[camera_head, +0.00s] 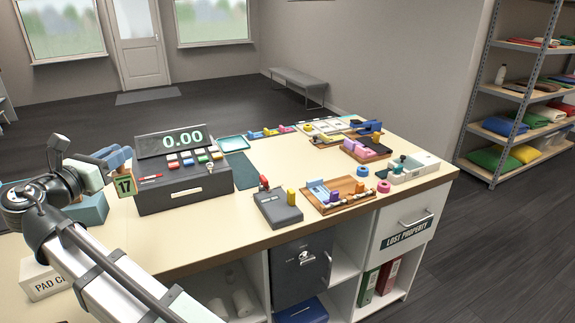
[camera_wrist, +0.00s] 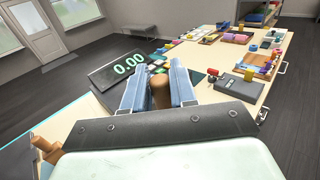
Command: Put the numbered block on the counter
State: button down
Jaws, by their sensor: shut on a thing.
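The numbered block (camera_head: 124,186) shows a dark green face with a pale 17 and a tan edge. It hangs below the blue fingers of my gripper (camera_head: 118,160), in front of the left end of the cash register in the head view. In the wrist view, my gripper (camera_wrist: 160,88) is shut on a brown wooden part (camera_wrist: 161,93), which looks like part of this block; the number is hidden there. The block appears to be above the cream counter (camera_head: 225,235); the exact gap cannot be told.
The cash register (camera_head: 183,188), reading 0.00, stands right beside the block. A teal box (camera_head: 88,210) and a PAD sign (camera_head: 42,280) are at the left. A card terminal (camera_head: 277,208) and wooden trays (camera_head: 340,194) lie further right. Bare counter runs along the front.

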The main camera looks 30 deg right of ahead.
aim_at(122, 197)
notch_tip(122, 197, down, 10)
jog(key=shift+r, duration=0.1)
notch_tip(122, 197, down, 10)
dwell(1.0)
jog(key=c, duration=0.9)
grip_release()
jog(key=v, duration=1.2)
